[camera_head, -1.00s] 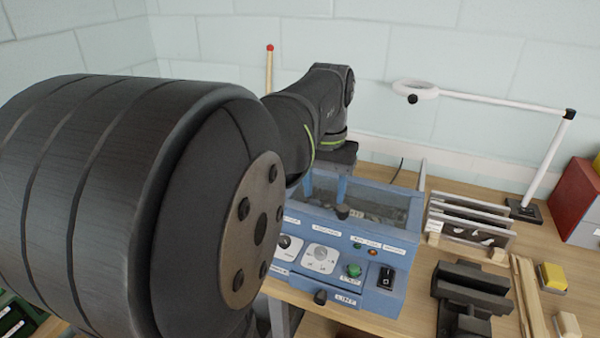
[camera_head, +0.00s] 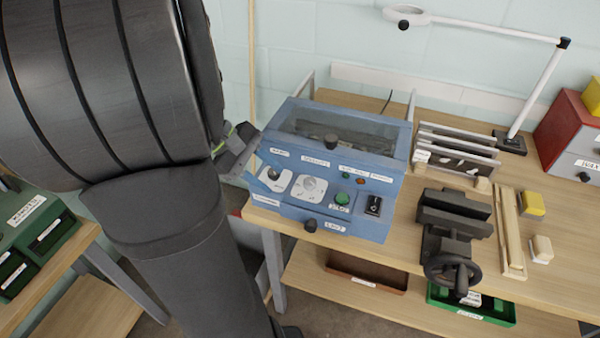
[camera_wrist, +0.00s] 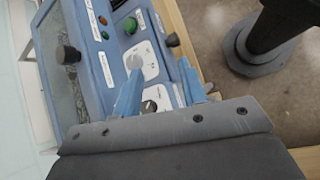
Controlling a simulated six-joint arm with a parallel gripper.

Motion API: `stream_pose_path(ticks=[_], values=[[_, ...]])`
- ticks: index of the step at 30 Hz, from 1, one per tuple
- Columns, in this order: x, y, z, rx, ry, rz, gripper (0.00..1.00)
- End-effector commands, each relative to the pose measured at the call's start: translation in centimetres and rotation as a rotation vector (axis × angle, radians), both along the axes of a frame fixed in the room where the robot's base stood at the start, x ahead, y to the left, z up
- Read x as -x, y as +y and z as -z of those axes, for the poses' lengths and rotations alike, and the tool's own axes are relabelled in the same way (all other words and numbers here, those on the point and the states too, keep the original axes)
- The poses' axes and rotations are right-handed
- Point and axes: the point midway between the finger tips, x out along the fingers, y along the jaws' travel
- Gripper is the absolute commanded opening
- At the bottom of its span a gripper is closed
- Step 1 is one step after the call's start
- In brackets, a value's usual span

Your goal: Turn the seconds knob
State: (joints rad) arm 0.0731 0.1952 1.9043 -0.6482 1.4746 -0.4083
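The blue machine (camera_head: 345,226) stands on the bench with a sloping control panel. The seconds knob (camera_head: 309,184) is a grey knob on a white dial, under a label that seems to read SECONDS; it shows in the wrist view (camera_wrist: 134,62) too. A darker knob (camera_head: 273,174) sits on a white dial to its left. My gripper (camera_wrist: 160,69) has two blue fingers set apart with nothing held between them. It is at the panel's left end, with the darker knob (camera_wrist: 149,106) partly seen between the fingers. Contact cannot be told.
A green button (camera_head: 342,199), a black switch (camera_head: 373,205) and a black front knob (camera_head: 310,225) are also on the machine. A black vise (camera_head: 452,225) stands to the right. A lamp arm (camera_head: 490,32) reaches over the back of the bench.

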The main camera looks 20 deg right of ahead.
Motion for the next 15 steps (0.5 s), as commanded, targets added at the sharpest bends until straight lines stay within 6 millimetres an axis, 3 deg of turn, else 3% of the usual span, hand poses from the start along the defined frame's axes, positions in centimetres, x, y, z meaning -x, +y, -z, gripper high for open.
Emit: stream_pose_path(ticks=[9,15], values=[[-0.4,4.7,1.4,0.219,0.371,-0.632,0.39],[-0.9,6.2,1.5,0.304,0.483,-0.817,0.39]])
